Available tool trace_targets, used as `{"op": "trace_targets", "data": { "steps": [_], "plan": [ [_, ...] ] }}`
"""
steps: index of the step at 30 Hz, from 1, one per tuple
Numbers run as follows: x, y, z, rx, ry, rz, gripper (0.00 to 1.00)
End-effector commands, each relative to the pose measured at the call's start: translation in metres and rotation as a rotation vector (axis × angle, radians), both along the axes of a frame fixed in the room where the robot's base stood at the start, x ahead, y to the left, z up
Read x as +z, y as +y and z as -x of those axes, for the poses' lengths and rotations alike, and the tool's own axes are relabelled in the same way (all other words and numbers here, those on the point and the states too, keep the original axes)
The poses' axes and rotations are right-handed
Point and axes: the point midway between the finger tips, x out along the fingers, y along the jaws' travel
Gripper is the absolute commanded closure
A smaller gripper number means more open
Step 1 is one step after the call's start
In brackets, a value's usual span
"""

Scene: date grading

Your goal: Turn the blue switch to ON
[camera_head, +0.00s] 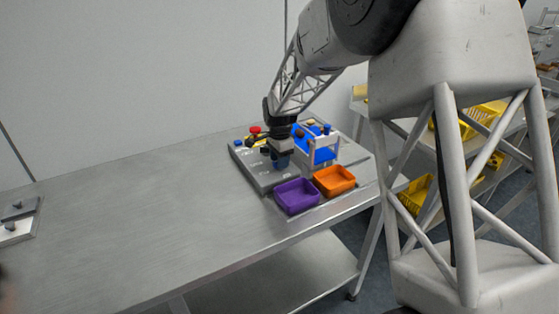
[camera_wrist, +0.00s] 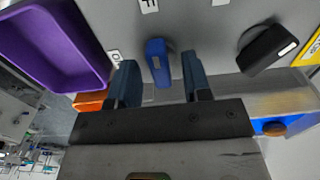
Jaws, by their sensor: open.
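The blue switch (camera_wrist: 157,62) shows in the wrist view as a blue knob on a grey panel (camera_wrist: 200,22). It lies between the two fingers of my gripper (camera_wrist: 158,80), which is open, with a gap to the knob on each side. White labels with dark letters lie on the panel near the knob; one seems to read O, the other is partly cut off. In the head view my gripper (camera_head: 281,162) points down over the grey panel (camera_head: 262,180) and hides the blue switch there. I cannot tell the switch's setting.
A black knob (camera_wrist: 266,48) stands right of the blue one. A purple bin (camera_head: 297,196) and an orange bin (camera_head: 335,180) stand at the panel's front. A red button (camera_head: 255,130) is at its back. The table's left side (camera_head: 130,220) is mostly clear.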

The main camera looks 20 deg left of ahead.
Motion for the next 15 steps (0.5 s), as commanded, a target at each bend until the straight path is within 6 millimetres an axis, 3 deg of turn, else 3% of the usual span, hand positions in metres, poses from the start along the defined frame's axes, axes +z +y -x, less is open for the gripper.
{"op": "trace_targets", "data": {
  "steps": [12,15],
  "plan": [
    [-0.005,-0.0001,0.0001,0.0,0.0,0.0,0.55],
    [-0.005,0.0,0.0001,0.0,0.0,0.0,0.71]
  ]
}}
